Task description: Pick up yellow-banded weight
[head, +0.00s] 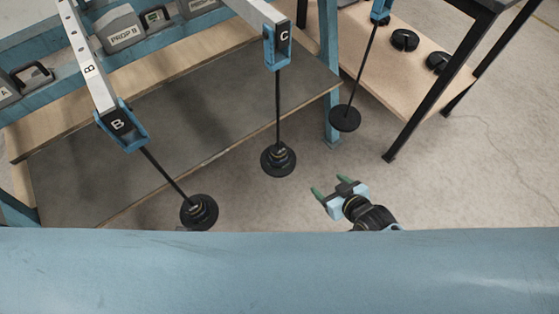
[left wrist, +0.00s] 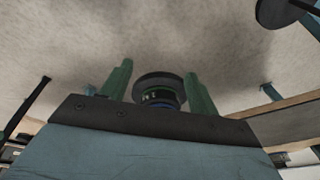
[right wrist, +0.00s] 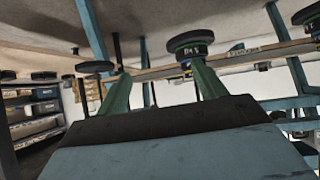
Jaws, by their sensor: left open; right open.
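No clearly yellow band can be made out on any weight. Hanger B carries a stack of dark weights (head: 199,211) with a faint pale, perhaps yellowish, line. Hanger C carries another dark stack (head: 278,159) low on its rod. My right gripper (head: 329,186) is open and empty, right of and below the C stack, apart from it. In the right wrist view, a stack with green and blue bands (right wrist: 190,42) shows beyond its fingers. My left gripper (left wrist: 158,70) is open and is outside the head view. A dark stack with a blue part (left wrist: 158,88) shows between its fingers; contact cannot be told.
A third hanger holds a single black disc (head: 345,119) at the right. Slotted black weights (head: 405,40) lie on a wooden shelf (head: 385,75) with black legs. A dark bench board (head: 110,180) lies behind the hangers. A blue beam (head: 280,270) crosses the foreground.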

